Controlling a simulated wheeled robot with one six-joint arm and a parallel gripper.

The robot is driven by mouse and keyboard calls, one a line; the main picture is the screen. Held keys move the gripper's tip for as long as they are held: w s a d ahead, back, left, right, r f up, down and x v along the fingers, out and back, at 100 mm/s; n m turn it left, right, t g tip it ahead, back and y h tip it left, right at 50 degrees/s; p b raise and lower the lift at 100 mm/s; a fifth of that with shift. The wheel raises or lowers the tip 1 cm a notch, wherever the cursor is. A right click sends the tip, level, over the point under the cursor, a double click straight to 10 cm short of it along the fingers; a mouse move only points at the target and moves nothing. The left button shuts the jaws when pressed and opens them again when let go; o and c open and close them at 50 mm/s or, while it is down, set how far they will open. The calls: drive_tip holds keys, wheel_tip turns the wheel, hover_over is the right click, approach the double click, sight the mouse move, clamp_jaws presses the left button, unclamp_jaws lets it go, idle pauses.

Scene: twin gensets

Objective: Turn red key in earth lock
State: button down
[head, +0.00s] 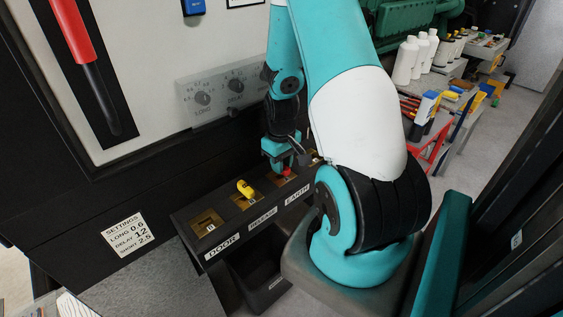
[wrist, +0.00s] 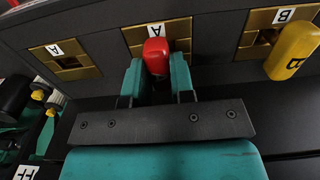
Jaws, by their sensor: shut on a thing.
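The red key (head: 287,172) stands at the brass earth lock, above the label EARTH (head: 297,197) on the sloping black panel. My gripper (head: 279,160) is above that lock, reaching down. In the wrist view, my gripper (wrist: 157,80) is shut on the red key (wrist: 156,54), with one teal finger on each side of it. Behind the key is the brass earth lock plate (wrist: 180,29), marked A. The key's lower part is hidden, so I cannot tell how deep it sits or how far it is turned.
A yellow key (head: 245,188) marked B stands in the release lock beside it, also close in the wrist view (wrist: 291,52). The empty door lock (head: 207,222) is further left. Another brass plate (wrist: 65,62) marked A is on the other side. A grey dial panel (head: 222,92) is behind.

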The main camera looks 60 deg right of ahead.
drive_tip(key=shift+m, duration=0.4)
drive_tip(key=c, duration=0.9)
unclamp_jaws()
drive_tip(key=shift+r, duration=0.15)
wheel_tip(320, 180, up, 7)
drive_tip(key=p, duration=0.6)
drive_tip(key=shift+r, duration=0.2)
drive_tip(key=shift+f, duration=0.1)
